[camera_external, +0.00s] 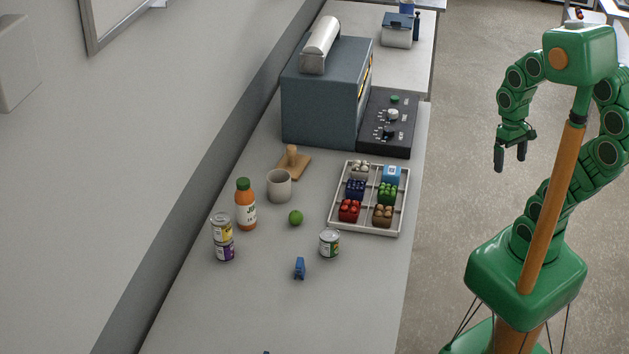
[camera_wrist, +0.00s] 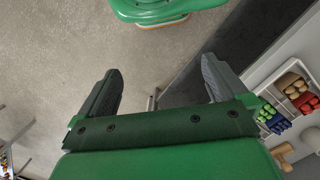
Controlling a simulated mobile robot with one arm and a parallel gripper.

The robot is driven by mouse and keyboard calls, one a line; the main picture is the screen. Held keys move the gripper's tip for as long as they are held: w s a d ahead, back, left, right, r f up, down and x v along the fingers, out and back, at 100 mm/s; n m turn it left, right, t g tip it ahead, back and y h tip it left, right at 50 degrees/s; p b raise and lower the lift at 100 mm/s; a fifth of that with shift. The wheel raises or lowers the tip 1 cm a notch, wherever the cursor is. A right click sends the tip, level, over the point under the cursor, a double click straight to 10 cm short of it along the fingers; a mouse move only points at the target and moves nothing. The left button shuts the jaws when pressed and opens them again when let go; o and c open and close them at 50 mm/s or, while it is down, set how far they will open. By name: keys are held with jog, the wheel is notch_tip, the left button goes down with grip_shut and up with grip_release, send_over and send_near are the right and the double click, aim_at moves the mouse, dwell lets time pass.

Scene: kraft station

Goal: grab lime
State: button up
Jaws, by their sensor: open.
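The lime (camera_external: 295,217) is a small round green fruit on the grey counter. It sits to the right of an orange juice bottle (camera_external: 246,205) and below a grey cup (camera_external: 279,186). My gripper (camera_external: 510,160) hangs over the floor, to the right of the counter and well apart from the lime. In the wrist view its two dark fingers (camera_wrist: 163,88) are spread, with nothing between them. The lime does not show in the wrist view.
A blue object (camera_external: 300,268) lies nearer. A divided tray (camera_external: 370,230) sits near the counter's right edge. A wooden stamp-like object (camera_external: 292,162) and a machine (camera_external: 322,100) stand behind.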

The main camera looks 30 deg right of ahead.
jog(key=c, duration=0.5)
jog(key=w+a+m+g+y, duration=0.2)
jog(key=w+a+y, duration=0.1)
jog(key=w+a, duration=0.85)
jog(key=m+g+y, duration=0.4)
jog(key=m+y, duration=0.4)
jog(key=m, duration=0.2)
send_near(298, 212)
jog(key=shift+s+f, duration=0.2)
jog(key=shift+f, duration=0.55)
jog(key=shift+w+a+f+t, duration=0.2)
jog(key=shift+a+f+t, duration=0.1)
jog(key=shift+a+f, duration=0.05)
jog(key=shift+s+a+f, duration=0.1)
jog(key=shift+a, duration=0.1)
jog(key=shift+x, duration=3.7)
